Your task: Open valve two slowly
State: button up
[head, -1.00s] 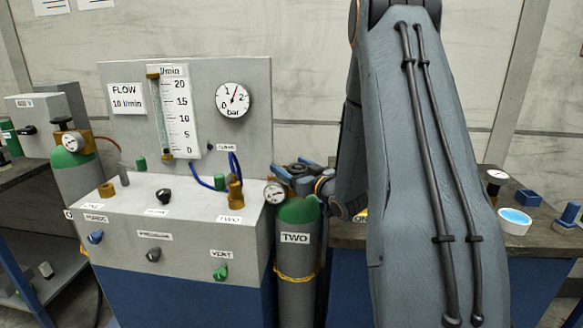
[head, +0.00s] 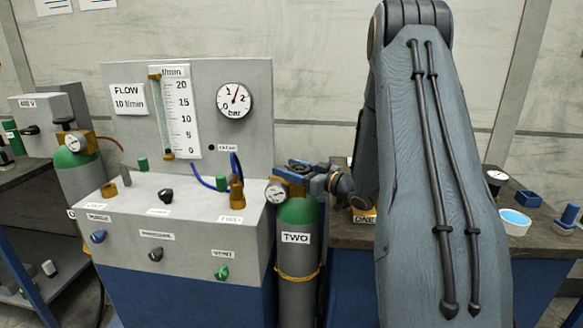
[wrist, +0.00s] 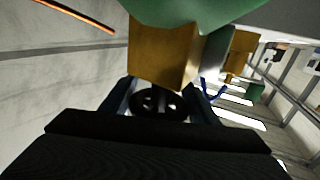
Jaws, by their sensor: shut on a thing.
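Gas cylinder TWO (head: 297,262) is grey with a green shoulder and stands upright right of the panel. It carries a brass valve body and a round gauge (head: 277,192). My gripper (head: 303,169) is at the top of this cylinder, reaching in from the right. In the wrist view, the dark spoked handwheel of valve two (wrist: 158,102) lies between my two blue fingers, and my gripper is shut on it. The brass valve body (wrist: 165,55) is just beyond it. The handwheel is mostly hidden by my gripper in the head view.
The panel has a flow tube (head: 176,115), a bar gauge (head: 235,100) and several knobs. Another green-topped cylinder (head: 78,165) stands at the left.

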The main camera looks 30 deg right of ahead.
jog(key=shift+s+a+n+g+y, duration=0.1)
jog(key=shift+a+n+g+y, duration=0.15)
jog(key=shift+n+g+y, duration=0.8)
jog(key=shift+t+y, duration=0.25)
jog(key=shift+t, duration=0.1)
jog(key=o, duration=1.1)
notch_tip(320, 180, up, 10)
jog(key=shift+b, duration=0.5)
